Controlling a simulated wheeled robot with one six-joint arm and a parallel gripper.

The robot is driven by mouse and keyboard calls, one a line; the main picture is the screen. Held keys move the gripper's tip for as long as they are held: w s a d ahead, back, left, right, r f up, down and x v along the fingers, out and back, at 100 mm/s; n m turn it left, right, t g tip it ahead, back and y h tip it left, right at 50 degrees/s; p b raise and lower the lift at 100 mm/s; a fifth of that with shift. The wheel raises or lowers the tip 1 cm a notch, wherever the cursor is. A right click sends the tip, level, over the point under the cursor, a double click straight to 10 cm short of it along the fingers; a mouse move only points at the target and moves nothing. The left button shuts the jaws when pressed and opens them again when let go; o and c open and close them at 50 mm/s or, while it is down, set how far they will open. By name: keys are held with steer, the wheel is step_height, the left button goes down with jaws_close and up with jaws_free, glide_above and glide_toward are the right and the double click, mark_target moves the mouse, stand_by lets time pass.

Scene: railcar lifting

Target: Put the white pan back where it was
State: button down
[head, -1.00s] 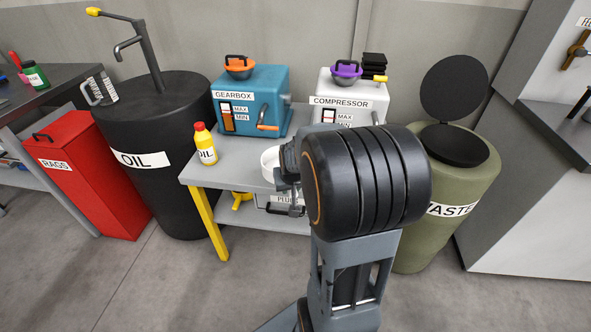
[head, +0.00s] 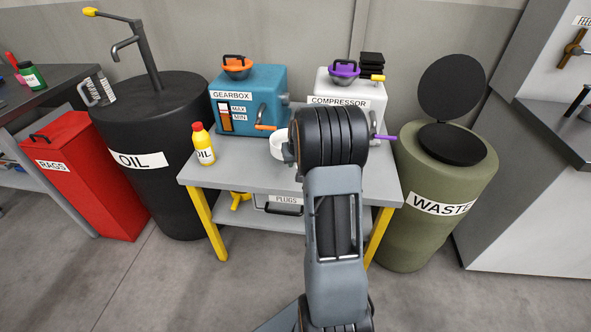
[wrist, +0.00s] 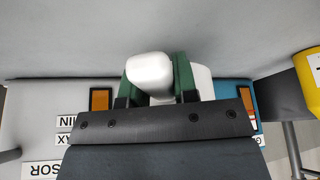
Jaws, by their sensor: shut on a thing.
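The white pan (head: 279,146) shows in the head view over the grey table top (head: 235,178), in front of the blue gearbox box. My arm hides its right part. My gripper (wrist: 158,75) has green fingers on both sides of a rounded white part of the pan (wrist: 150,68) in the wrist view, and is shut on it. In the head view my gripper (head: 289,153) is mostly hidden behind my wrist. I cannot tell whether the pan touches the table or hangs just above it.
The gearbox (head: 262,90) and compressor (head: 357,90) stand at the table's back. A yellow oil bottle (head: 203,147) stands at the table's left. A grey plugs case (head: 280,202) is on the lower shelf. The oil drum (head: 150,180) and waste bin (head: 430,205) flank the table.

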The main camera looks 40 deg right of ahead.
step_height(320, 180, down, 4)
steer(key=shift+r, duration=0.1)
steer(key=shift+w+d+f, duration=0.15)
steer(key=shift+f, duration=0.05)
steer(key=shift+f+b, duration=0.15)
steer(key=shift+b, duration=0.15)
steer(key=c, duration=0.9)
jaws_free()
